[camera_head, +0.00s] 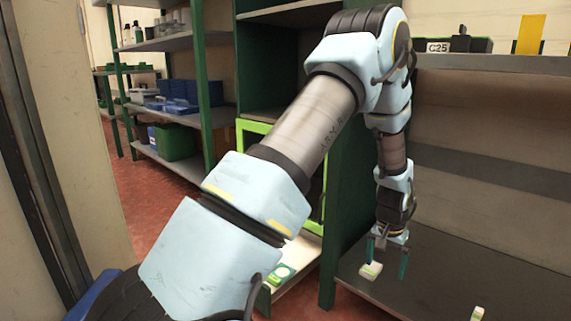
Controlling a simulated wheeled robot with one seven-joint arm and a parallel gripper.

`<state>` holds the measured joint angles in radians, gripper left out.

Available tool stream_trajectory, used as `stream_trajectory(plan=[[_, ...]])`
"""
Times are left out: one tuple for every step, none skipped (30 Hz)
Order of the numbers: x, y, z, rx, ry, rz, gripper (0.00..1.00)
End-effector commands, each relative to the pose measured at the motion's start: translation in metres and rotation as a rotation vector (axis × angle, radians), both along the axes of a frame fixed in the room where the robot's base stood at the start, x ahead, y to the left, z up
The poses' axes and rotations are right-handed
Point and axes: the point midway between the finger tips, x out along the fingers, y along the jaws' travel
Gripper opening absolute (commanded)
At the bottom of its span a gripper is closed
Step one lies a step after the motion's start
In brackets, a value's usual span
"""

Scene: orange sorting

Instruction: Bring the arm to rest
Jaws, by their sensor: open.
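My arm reaches from the bottom of the head view up and over to the right, then bends down to my gripper (388,262). My gripper hangs above the grey shelf surface (430,280) at the lower right. Its two dark green fingers are apart. A small white and green item (371,270) is at the fingers, close to the left one. I cannot tell whether it touches them. No orange shows in this view.
Another small white and green item (477,313) lies at the bottom right. A green post (336,215) stands left of the shelf. A bright green frame (243,133) is partly hidden behind my arm. Shelves with blue bins (180,90) stand at the back left.

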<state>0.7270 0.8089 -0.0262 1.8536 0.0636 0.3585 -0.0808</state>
Motion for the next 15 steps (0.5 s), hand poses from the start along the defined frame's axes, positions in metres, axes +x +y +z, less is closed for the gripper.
stream_trajectory(plan=[[0.002,0.005,0.007,-0.002,-0.002,0.009,0.99],[0.003,0.008,0.009,-0.001,-0.002,0.014,0.99],[0.004,0.012,0.012,-0.001,-0.002,0.021,0.99],[0.005,0.016,0.016,-0.001,-0.002,0.027,0.99],[0.006,0.020,0.019,-0.002,-0.002,0.033,0.99],[0.007,0.025,0.024,-0.001,-0.003,0.042,0.99],[0.008,0.030,0.027,-0.001,-0.003,0.050,0.99],[0.009,0.036,0.032,-0.002,-0.004,0.060,0.99],[0.010,0.042,0.038,-0.003,-0.004,0.070,0.99],[0.011,0.049,0.043,-0.002,-0.005,0.081,0.99],[0.012,0.055,0.048,-0.003,-0.005,0.091,0.99],[0.013,0.065,0.056,-0.003,-0.005,0.105,0.99],[0.014,0.072,0.061,-0.003,-0.007,0.117,0.99],[0.014,0.080,0.067,-0.003,-0.007,0.130,0.99],[0.015,0.091,0.076,-0.004,-0.007,0.148,0.99]])
